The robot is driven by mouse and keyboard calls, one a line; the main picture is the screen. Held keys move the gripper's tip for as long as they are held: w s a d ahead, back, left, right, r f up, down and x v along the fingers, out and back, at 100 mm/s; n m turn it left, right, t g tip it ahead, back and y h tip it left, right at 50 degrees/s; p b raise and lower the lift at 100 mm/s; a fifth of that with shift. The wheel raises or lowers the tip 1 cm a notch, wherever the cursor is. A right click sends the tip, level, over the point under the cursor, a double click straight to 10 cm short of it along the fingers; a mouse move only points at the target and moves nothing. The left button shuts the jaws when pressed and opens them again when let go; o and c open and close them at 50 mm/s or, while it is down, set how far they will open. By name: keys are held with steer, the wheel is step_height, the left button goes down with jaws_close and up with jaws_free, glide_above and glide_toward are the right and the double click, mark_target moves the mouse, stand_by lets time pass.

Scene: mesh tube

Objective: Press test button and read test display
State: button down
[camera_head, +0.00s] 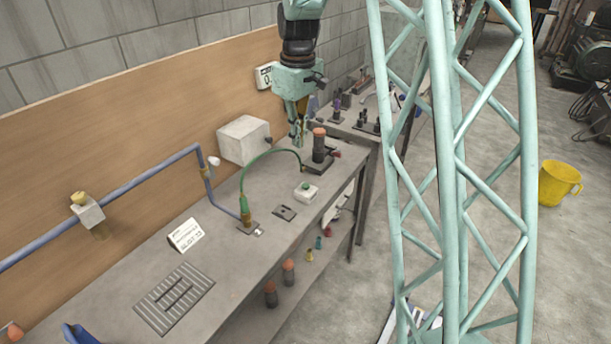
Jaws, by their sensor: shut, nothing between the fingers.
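A small white box with a green button (306,190) on top sits near the front edge of the grey workbench (215,262). A small white display unit (264,76) hangs on the back panel near its right end, partly beside my arm. Its reading is too small to make out. My gripper (298,140) points down, shut and empty, above the bench. In the picture it is above the button box, near a dark cylinder with an orange-brown top (319,146). Its exact height over the bench is hard to tell.
A green hose (262,160) arches from a fitting to the cylinder's base. A grey-white box (243,140) stands at the back. A yellow bucket (558,184) stands on the floor.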

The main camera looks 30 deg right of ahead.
steer(key=p, duration=0.4)
glide_above(306, 184)
steer(key=s+a, duration=0.1)
step_height(306, 184, down, 6)
steer(key=shift+w+d+f+n+g, duration=0.2)
steer(key=shift+w+f+n, duration=0.1)
steer(key=shift+f, duration=0.25)
steer(key=shift+w+d+f+n+g, duration=0.2)
steer(key=shift+w+f+n, duration=0.1)
steer(key=shift+f, duration=0.25)
steer(key=shift+s+f, duration=0.1)
steer(key=shift+f+p, duration=1)
steer(key=shift+f, duration=5.9)
steer(key=shift+f, duration=0.1)
